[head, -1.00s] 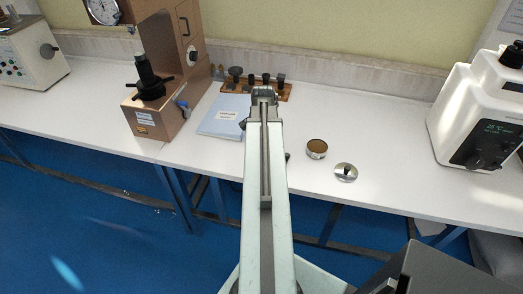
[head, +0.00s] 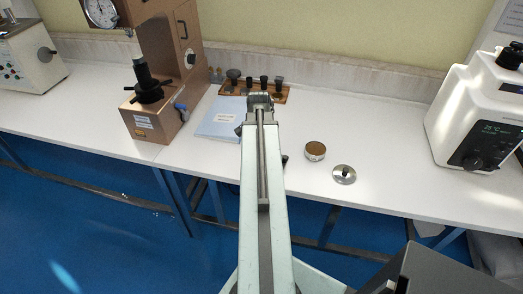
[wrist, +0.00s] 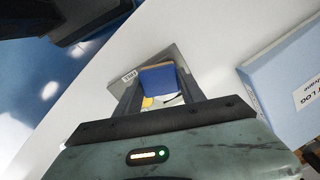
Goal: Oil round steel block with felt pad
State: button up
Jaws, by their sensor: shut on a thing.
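My gripper (wrist: 158,78) points at the white bench in the wrist view, its two fingers on either side of a blue block-like piece (wrist: 158,76). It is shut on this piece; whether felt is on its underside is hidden. A grey flat plate with a small label (wrist: 128,77) shows beyond the fingertips; contact with it is unclear. In the head view my arm hides the gripper. A round metal-sided piece with a brown top (head: 315,151) stands on the bench to the right of the arm. I cannot tell whether it is the steel block or a pad tin.
A knobbed metal disc (head: 344,175) lies right of the round piece. A blue-white log book (head: 220,118) lies left of my arm, and a wooden rack (head: 268,92) stands behind. A brown tester (head: 155,110) stands left, a white machine (head: 478,110) right.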

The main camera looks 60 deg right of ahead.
jog(key=shift+w+d, duration=0.2)
jog(key=shift+d, duration=0.95)
jog(key=shift+w+d, duration=0.15)
jog(key=shift+d, duration=0.95)
jog(key=shift+s+a, duration=0.15)
jog(key=shift+a, duration=1)
jog(key=shift+s+a, duration=0.15)
jog(key=shift+a, duration=1)
notch_tip(320, 180, up, 6)
jog(key=p, duration=0.6)
jog(key=shift+d, duration=0.1)
notch_tip(320, 180, up, 3)
jog(key=p, duration=0.3)
jog(key=shift+r, duration=0.1)
